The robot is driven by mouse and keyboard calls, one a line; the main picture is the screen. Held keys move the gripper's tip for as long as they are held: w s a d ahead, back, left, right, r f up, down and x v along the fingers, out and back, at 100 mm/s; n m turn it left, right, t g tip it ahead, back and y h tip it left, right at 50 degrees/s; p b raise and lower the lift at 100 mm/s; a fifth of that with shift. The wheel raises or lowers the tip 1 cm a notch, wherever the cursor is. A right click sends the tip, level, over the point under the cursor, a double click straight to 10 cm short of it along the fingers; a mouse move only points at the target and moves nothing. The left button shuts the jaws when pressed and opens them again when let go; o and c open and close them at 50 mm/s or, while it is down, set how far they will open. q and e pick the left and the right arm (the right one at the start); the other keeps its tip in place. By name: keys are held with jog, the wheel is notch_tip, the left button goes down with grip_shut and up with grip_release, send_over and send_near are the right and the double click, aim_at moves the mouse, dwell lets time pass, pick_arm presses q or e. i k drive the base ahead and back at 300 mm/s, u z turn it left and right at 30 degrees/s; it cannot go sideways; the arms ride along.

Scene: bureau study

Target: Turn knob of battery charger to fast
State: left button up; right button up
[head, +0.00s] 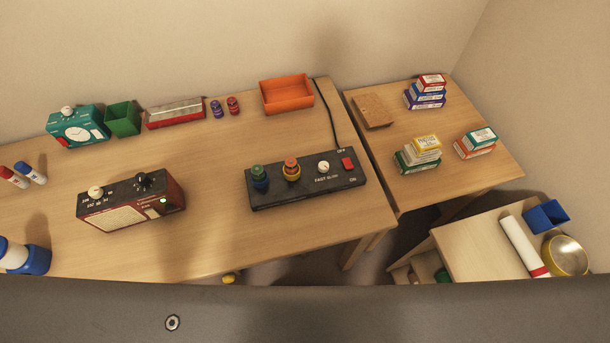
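The battery charger (306,189) is a long black box on the right part of the large desk in the head view. Its white knob (323,167) sits right of the middle, above a "FAST SLOW" label; the exact pointer direction is too small to tell. A red switch (348,163) is at its right end, between "OFF" and "ON" labels. Neither gripper shows in the view.
A dark red radio (131,206) with knobs stands left of the charger, with clear desk between. Behind are a teal clock (78,128), green box (122,119) and orange tray (287,95). A side table (403,184) at right holds small boxes (417,155).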

aim_at(323, 166)
jog(key=u, duration=0.05)
jog(key=k, duration=1)
jog(key=z, duration=0.2)
jog(key=i, duration=0.55)
jog(key=u, duration=0.05)
